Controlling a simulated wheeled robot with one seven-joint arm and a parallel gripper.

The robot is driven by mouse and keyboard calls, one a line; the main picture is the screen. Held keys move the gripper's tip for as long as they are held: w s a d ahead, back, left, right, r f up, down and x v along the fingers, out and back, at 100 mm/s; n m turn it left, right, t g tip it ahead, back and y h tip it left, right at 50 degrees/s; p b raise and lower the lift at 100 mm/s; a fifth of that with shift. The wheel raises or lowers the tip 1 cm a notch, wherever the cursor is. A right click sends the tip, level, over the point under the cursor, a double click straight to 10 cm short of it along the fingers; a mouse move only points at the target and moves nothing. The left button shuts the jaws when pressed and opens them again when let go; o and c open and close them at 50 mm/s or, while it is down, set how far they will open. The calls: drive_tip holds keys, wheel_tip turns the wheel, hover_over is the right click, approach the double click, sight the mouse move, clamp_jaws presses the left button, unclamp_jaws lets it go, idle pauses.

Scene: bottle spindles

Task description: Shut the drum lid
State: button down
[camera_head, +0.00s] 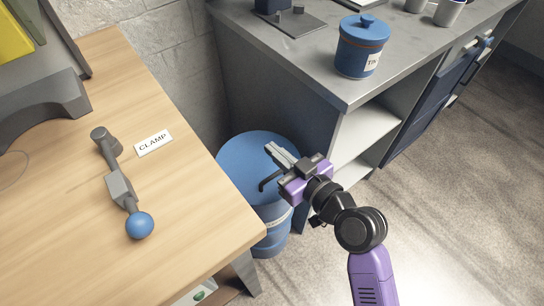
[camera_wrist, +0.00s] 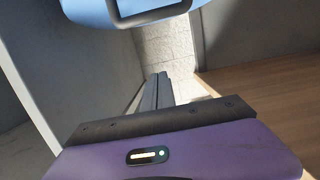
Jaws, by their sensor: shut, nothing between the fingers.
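The blue drum (camera_head: 270,243) stands on the floor between the wooden table and the grey cabinet. Its round blue lid (camera_head: 243,160), with a dark bar handle (camera_head: 268,182), shows above the drum body; I cannot tell whether it is tilted or fully seated. My gripper (camera_head: 277,153) is shut and empty, in front of part of the lid in the head view. In the wrist view, the shut fingers (camera_wrist: 163,78) point away from the camera, and the blue lid (camera_wrist: 95,10) with its dark handle loop (camera_wrist: 150,14) shows at the top edge, apart from the fingertips.
The wooden table (camera_head: 190,215) at left holds a clamp lever with a blue ball (camera_head: 139,225) and a CLAMP sign (camera_head: 153,143). The grey cabinet (camera_head: 280,75) at right carries a blue tin (camera_head: 361,50) and has open shelves. Open floor (camera_head: 450,200) lies at right.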

sight(277, 173)
drive_tip(key=f+b, duration=0.1)
drive_tip(key=b, duration=0.2)
drive_tip(key=s+d+f+t+y+b, duration=0.1)
drive_tip(key=f+b, duration=0.1)
drive_tip(key=b, duration=0.2)
drive_tip(key=s+f+t+b, duration=0.1)
drive_tip(key=f+b, duration=0.1)
drive_tip(key=b, duration=0.1)
drive_tip(key=shift+d+f+b, duration=0.15)
drive_tip(key=shift+f+b, duration=0.05)
drive_tip(key=shift+b, duration=0.2)
drive_tip(key=f+b, duration=0.1)
drive_tip(key=b, duration=0.3)
drive_tip(key=shift+s+d+f, duration=0.2)
drive_tip(key=shift+s+f, duration=0.1)
drive_tip(key=shift+f, duration=0.05)
drive_tip(key=shift+f, duration=0.4)
drive_tip(key=shift+r, duration=0.1)
drive_tip(key=r+p, duration=0.2)
drive_tip(key=r, duration=0.1)
drive_tip(key=r+p, duration=0.1)
drive_tip(key=r, duration=0.1)
drive_tip(key=shift+w+a+r+p, duration=0.2)
drive_tip(key=shift+w+a+p, duration=0.05)
drive_tip(key=shift+w+p, duration=0.1)
drive_tip(key=f+b+v, duration=0.1)
drive_tip(key=v, duration=0.9)
drive_tip(key=shift+f, duration=0.3)
drive_tip(key=shift+w+d, duration=0.1)
